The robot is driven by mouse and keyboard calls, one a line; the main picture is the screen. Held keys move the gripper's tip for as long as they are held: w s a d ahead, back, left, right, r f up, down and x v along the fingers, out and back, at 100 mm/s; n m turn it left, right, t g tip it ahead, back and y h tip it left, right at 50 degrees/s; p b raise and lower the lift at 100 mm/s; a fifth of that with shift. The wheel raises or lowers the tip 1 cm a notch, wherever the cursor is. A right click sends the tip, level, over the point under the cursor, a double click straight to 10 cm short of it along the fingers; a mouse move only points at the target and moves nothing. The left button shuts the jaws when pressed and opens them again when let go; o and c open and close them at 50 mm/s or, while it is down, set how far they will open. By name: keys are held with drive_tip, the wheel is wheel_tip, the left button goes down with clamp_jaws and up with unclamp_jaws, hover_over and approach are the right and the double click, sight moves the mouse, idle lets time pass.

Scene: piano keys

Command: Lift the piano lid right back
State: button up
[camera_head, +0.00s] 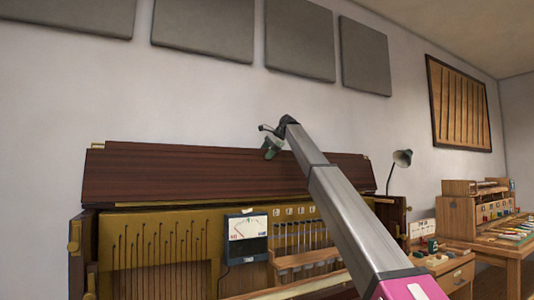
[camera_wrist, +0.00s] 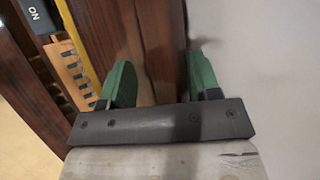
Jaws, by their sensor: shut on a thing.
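The piano lid (camera_head: 180,178) is a long dark reddish-brown board. It stands raised along the top of the piano, tilted, with its broad face towards me and the piano's inside open below it. My gripper (camera_head: 271,150) is at the lid's upper edge, right of its middle. In the wrist view, the green fingers of my gripper (camera_wrist: 162,80) sit on either side of the brown lid (camera_wrist: 160,45) and are shut on it. My arm hides part of the lid's right half.
Below the lid are the gold piano frame (camera_head: 150,255), a meter (camera_head: 247,240) and a wooden rack of hammers (camera_head: 302,262). A pale wall (camera_head: 190,100) with grey panels (camera_head: 300,38) is behind. A lamp (camera_head: 401,158) and workbench (camera_head: 495,240) stand at right.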

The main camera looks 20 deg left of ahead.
drive_tip(key=v, duration=1)
drive_tip(key=shift+d+r, duration=0.3)
